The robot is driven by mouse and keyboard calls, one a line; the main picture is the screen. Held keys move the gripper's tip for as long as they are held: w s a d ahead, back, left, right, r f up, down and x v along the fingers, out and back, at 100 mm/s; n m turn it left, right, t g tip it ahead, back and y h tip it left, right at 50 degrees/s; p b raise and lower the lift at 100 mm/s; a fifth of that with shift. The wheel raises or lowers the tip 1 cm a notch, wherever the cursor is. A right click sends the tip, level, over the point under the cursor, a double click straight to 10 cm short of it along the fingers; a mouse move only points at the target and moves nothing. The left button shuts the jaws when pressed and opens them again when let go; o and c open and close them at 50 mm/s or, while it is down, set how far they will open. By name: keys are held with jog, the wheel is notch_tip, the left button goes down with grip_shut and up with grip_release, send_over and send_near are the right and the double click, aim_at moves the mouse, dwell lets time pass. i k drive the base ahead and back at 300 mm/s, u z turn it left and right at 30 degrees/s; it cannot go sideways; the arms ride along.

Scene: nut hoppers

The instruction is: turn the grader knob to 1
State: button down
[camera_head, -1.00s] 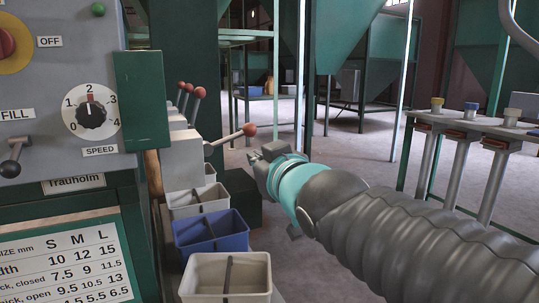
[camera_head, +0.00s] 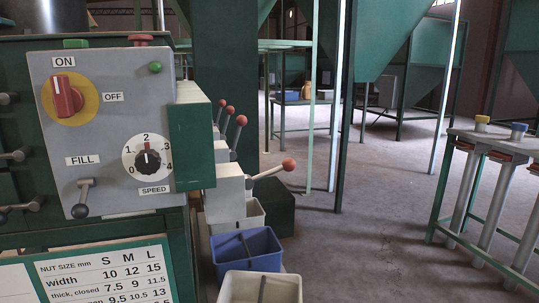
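The grader knob (camera_head: 148,162) is a black round knob on a white dial, above the label SPEED. The dial is marked from 0 to 4, and the knob's red pointer mark stands straight up at 2. The 1 is at the dial's upper left. The dial is on the lower right of a grey control panel (camera_head: 108,110), left of a dark green box (camera_head: 192,140). Nothing covers the knob. My gripper is not in view.
The panel also holds a red ON/OFF switch (camera_head: 67,98) and a FILL lever (camera_head: 82,198). Red-ball levers (camera_head: 272,172) stick out at the right. A blue bin (camera_head: 246,252) and a white bin (camera_head: 258,288) stand below. Open floor (camera_head: 365,225) lies right of them.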

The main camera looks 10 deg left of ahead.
aim_at(147, 162)
jog(key=u, duration=3.4)
jog(key=k, duration=0.9)
jog(key=z, duration=0.8)
jog(key=i, duration=0.5)
jog(key=u, duration=0.05)
